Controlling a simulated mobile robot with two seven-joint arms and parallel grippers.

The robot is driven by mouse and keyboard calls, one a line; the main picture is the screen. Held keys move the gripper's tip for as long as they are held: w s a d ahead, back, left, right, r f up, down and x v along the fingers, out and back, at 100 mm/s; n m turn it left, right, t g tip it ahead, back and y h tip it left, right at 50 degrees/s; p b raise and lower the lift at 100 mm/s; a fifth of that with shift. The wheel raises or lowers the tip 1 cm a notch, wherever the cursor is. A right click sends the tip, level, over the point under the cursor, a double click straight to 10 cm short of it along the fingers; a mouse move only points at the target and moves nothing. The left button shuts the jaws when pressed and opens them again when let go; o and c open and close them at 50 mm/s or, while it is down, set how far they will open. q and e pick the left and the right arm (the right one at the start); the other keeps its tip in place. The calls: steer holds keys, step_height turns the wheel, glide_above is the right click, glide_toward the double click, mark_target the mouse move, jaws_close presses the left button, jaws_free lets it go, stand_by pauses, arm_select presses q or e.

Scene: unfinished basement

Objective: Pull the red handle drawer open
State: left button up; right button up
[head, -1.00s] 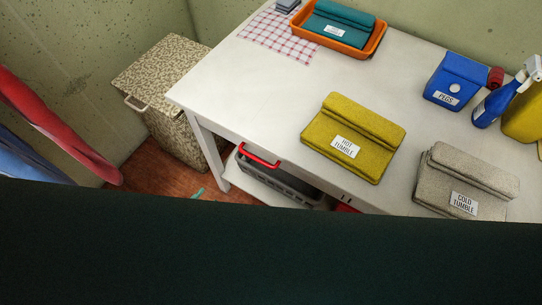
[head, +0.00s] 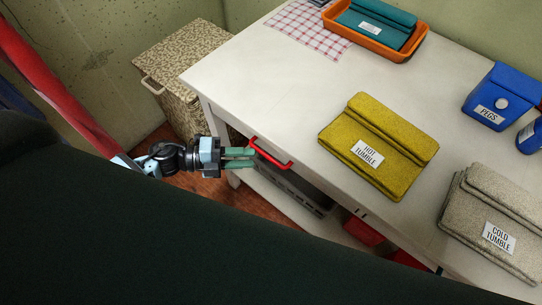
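The red handle (head: 271,154) is a bar on the front of the white table (head: 262,82), just under the tabletop edge. The drawer front behind it is mostly hidden by the steep view, and I see no gap showing it pulled out. My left gripper (head: 253,158) comes in from the left, with its green fingers pointing right toward the handle's left end. The fingers are parted with nothing seen between them. The tips are close to the handle; I cannot tell whether they touch it. My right gripper is out of view.
A yellow "HOT TUMBLE" bag (head: 379,146), a grey "COLD TUMBLE" bag (head: 497,222), a blue pegs bag (head: 503,97) and an orange tray (head: 376,47) are on the tabletop. A dark basket (head: 292,190) sits below. A speckled hamper (head: 185,63) stands behind left.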

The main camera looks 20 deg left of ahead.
mark_target(270, 157)
arm_select(q)
steer(key=x, duration=0.7)
jaws_close()
